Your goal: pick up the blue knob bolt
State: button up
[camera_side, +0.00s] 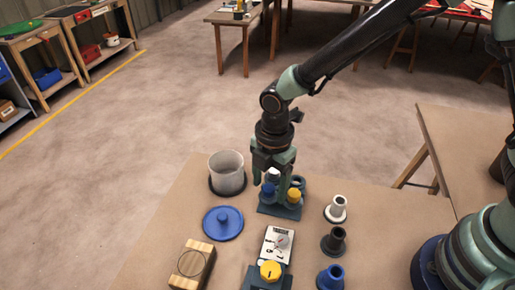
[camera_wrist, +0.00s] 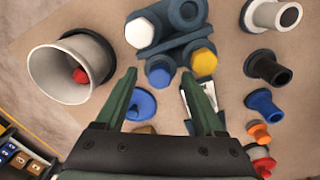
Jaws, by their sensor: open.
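The blue knob bolt (camera_side: 268,189) stands in a dark slate-blue rack (camera_side: 281,211), beside a yellow-topped bolt (camera_side: 294,195) and a white-topped one (camera_side: 273,174). In the wrist view the blue knob bolt (camera_wrist: 160,74) shows its blue head just beyond the fingertips, roughly midway between them. The yellow head (camera_wrist: 203,61) is to its right and the white head (camera_wrist: 139,32) is up and left. My gripper (camera_side: 271,180) points down over the rack, open and with nothing between its fingers. In the wrist view its fingers (camera_wrist: 160,80) are spread apart. The blue bolt's shank is hidden.
A grey cup (camera_side: 228,174) stands left of the rack, with a red thing (camera_wrist: 80,76) inside. A blue knobbed lid (camera_side: 223,223), wooden block (camera_side: 192,262), gauge card (camera_side: 278,244) and yellow-knobbed box (camera_side: 270,271) lie nearer. White, black and blue flanged tubes (camera_side: 334,240) stand at right.

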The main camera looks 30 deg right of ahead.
jog(key=shift+c, duration=0.3)
grip_shut()
jog(key=shift+r, duration=0.1)
